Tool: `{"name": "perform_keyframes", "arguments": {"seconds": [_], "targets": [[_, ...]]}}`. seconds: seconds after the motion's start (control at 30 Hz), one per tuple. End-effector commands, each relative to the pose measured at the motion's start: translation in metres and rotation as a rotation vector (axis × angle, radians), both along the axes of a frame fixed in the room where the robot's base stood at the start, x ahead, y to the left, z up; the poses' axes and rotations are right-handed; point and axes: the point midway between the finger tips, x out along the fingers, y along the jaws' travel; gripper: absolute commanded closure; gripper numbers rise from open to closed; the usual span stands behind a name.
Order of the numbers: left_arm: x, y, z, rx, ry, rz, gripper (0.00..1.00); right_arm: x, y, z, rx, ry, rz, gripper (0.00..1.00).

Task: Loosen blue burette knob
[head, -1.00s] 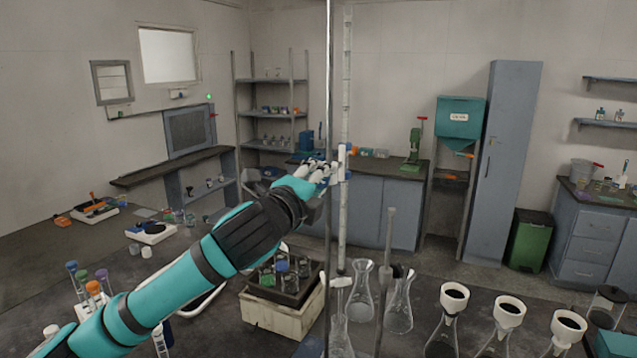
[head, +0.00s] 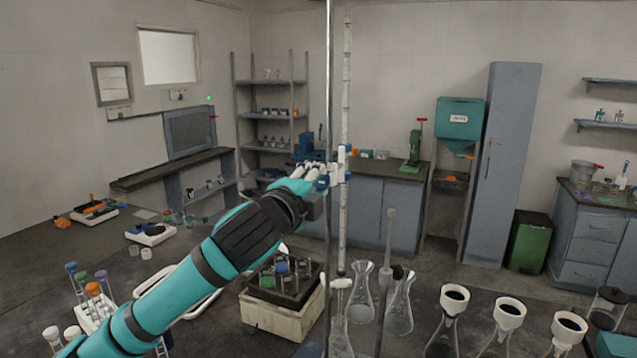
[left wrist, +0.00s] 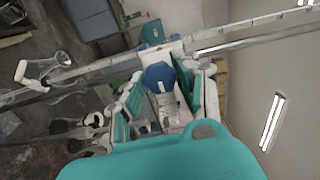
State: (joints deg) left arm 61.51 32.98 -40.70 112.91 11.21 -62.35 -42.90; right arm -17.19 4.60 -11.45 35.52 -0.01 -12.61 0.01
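The burette (head: 346,95) is a tall, thin, pale tube held upright beside a metal stand rod (head: 329,90). A white and blue clamp joins them. My left gripper (head: 322,176) is at this clamp, on its left side. In the left wrist view the blue knob (left wrist: 160,77) lies between the fingers of my left gripper (left wrist: 165,82). The fingers stand to either side of it, with narrow gaps visible, so the gripper looks open around the knob. In the head view the fingers mostly hide the knob. My right gripper is not in view.
Glass flasks (head: 361,293) stand below the burette. Several flasks with white-rimmed funnels (head: 509,312) stand at the front right. A box with a dark rack of vials (head: 262,308) is under my left arm. Tubes with coloured caps (head: 92,290) stand at the left.

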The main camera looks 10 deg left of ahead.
Motion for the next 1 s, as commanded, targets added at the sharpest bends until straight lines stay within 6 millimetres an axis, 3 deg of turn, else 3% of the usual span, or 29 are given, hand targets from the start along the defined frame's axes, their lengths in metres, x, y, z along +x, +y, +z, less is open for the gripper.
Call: {"name": "perform_keyframes", "arguments": {"seconds": [0.03, 0.17, 0.57, 1.0], "targets": [[0.0, 0.0, 0.001, 0.0, -0.001, 0.0, 0.62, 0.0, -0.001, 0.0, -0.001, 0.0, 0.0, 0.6], [0.0, 0.0, 0.0, 0.0, -0.001, 0.0, 0.45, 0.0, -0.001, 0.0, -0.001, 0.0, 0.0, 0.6], [-0.009, 0.002, 0.0, 0.001, 0.0, 0.0, 0.44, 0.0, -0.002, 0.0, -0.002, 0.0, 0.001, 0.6], [-0.093, 0.018, 0.0, 0.003, -0.002, -0.001, 0.44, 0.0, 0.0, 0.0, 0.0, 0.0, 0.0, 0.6]]}}
